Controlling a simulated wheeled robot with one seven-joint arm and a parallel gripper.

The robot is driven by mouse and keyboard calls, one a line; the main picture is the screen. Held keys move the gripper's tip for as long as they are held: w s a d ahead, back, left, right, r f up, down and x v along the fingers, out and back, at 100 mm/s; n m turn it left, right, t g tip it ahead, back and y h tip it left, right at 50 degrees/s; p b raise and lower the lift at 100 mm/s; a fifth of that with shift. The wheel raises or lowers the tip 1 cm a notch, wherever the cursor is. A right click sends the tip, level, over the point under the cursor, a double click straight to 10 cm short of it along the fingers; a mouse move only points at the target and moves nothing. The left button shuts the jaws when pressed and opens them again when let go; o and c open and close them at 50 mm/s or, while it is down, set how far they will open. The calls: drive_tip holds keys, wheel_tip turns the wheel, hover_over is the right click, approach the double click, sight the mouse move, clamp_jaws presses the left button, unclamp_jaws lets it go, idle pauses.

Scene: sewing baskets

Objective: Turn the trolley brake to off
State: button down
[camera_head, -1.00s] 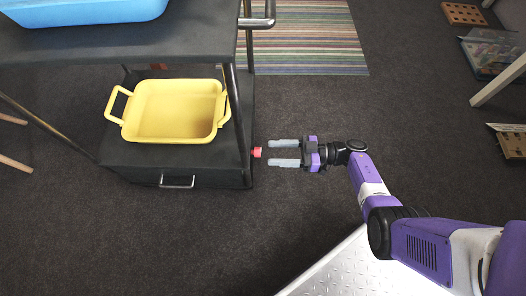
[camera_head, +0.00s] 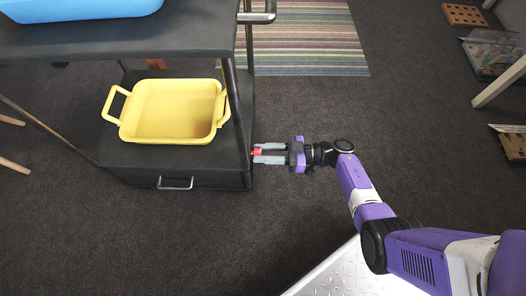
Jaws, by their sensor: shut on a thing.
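The trolley (camera_head: 120,165) is dark, with an upper shelf and a lower shelf. Its brake is a small red knob (camera_head: 257,151) on the right side of the lower shelf. My gripper (camera_head: 257,152) reaches in from the right and is shut on the red knob, one grey finger on each side. The fingers partly cover the knob, and I cannot read its setting.
A yellow basket (camera_head: 172,138) sits on the lower shelf and a blue basket (camera_head: 80,10) on the upper one. A metal handle (camera_head: 262,17) juts out at the upper right. A striped rug (camera_head: 310,45) lies behind.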

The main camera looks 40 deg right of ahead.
drive_tip(key=shift+n, duration=0.3)
drive_tip(key=shift+n+b, duration=1.9)
drive_tip(key=shift+n, duration=14.1)
drive_tip(key=c, duration=1.1)
unclamp_jaws()
drive_tip(key=shift+o, duration=0.2)
